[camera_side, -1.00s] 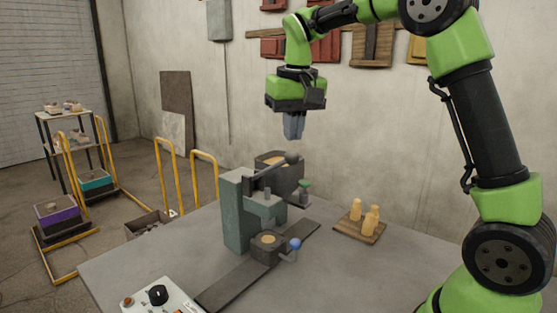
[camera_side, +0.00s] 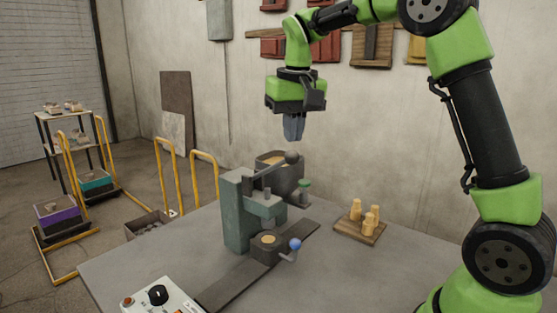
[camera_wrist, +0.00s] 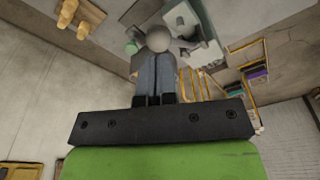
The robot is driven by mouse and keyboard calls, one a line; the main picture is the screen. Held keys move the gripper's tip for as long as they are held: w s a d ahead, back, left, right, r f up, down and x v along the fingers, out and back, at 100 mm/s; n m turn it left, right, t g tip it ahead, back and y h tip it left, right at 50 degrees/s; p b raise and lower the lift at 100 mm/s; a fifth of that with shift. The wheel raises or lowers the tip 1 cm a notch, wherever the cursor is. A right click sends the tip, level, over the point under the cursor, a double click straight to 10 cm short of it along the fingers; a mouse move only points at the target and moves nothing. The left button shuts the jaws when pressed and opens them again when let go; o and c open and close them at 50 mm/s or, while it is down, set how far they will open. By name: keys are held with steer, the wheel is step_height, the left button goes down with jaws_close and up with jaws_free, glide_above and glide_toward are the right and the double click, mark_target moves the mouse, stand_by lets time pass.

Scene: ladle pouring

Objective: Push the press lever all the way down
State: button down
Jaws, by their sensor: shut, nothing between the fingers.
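The press (camera_side: 238,205) is a grey-green frame standing on the table. Its dark lever (camera_side: 268,170) slants up to the right from the top of the frame and ends in a round grey knob (camera_side: 292,157). My gripper (camera_side: 293,138) points straight down with shut, empty fingers, a little above the knob and apart from it in the side view. In the wrist view the knob (camera_wrist: 158,39) shows just past the tips of my shut fingers (camera_wrist: 156,62). Below the press head sits a dark block (camera_side: 266,247) with a tan round top and a blue-knobbed handle (camera_side: 295,244).
A dark pot (camera_side: 287,172) with tan contents stands behind the lever. A wooden board (camera_side: 347,228) with several tan pegs is at the right. A control box (camera_side: 160,299) sits at the front left. Yellow rails (camera_side: 205,157) stand behind the table. The table's front right is clear.

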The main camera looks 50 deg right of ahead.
mark_target(296, 153)
steer(key=shift+f, duration=0.95)
steer(key=shift+s+f, duration=0.45)
steer(key=shift+f, duration=0.45)
steer(key=shift+s+f, duration=0.3)
steer(key=shift+f, duration=0.5)
